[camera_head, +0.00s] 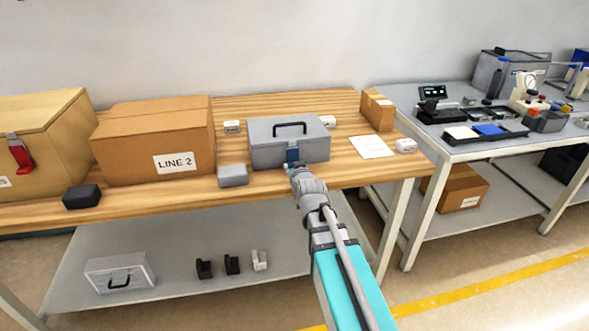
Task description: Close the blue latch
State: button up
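The blue latch (292,155) is on the front face of a grey metal box (262,155) with a black handle on its lid. The box stands on the wooden bench, and its lid looks down. My gripper (292,168) is right in front of the latch, at its lower end. It covers part of the latch, so I cannot tell whether they touch or how the latch is set. The fingers are too small and hidden to tell whether they are open or shut.
A small grey box (233,175) sits just left of my gripper. A LINE 2 carton (150,135), a wooden case with a red latch (20,152) and a black block (81,197) stand farther left. A paper sheet (372,146) and a small carton (377,110) are at right.

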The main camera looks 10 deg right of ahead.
jog(key=o, duration=1.2)
jog(key=shift+c, duration=0.2)
jog(key=shift+r+g+p, duration=0.25)
jog(key=shift+g+p, duration=0.05)
jog(key=shift+p, duration=0.4)
